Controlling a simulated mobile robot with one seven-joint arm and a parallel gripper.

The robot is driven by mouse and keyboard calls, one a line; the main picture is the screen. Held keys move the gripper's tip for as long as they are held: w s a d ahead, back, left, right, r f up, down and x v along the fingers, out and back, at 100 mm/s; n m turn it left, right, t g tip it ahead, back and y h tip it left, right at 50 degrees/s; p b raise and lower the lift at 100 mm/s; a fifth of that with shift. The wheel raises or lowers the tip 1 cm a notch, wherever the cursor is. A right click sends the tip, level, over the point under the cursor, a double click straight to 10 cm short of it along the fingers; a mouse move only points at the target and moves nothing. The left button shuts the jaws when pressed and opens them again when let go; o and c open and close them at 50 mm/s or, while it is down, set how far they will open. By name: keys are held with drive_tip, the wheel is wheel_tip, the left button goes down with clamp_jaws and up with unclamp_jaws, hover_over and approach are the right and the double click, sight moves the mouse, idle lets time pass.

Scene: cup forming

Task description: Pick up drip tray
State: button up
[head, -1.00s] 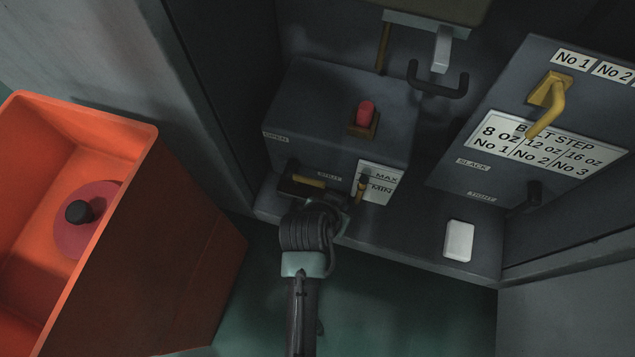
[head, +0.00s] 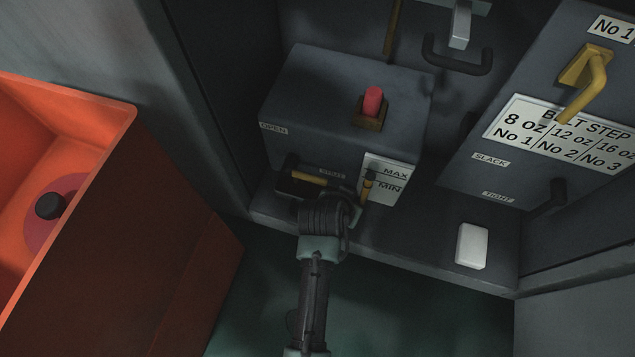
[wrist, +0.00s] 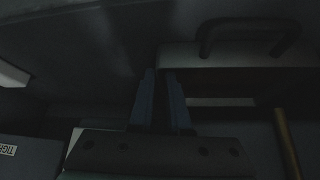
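No part is labelled drip tray, and I cannot tell for certain which part it is. My gripper (head: 325,190) is at the lower front of a dark grey box (head: 345,90), by a dark part with a yellow strip (head: 308,178); its fingertips are hard to make out there. In the wrist view my two bluish fingers (wrist: 159,75) stand with their tips close together, and nothing is clearly seen between them. A pale-fronted slab (wrist: 205,55) with a dark U-shaped handle (wrist: 250,32) is beyond them, to the right. The wrist view is very dark.
A red knob (head: 372,101) tops the grey box. A MAX/MIN plate (head: 398,172) is right of my gripper. A white block (head: 471,246) sits on the ledge (head: 400,252). A panel with a yellow lever (head: 590,85) stands right. An orange bin (head: 130,210) stands left.

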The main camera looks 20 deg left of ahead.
drive_tip(key=shift+c, duration=0.3)
clamp_jaws()
idle(1.1)
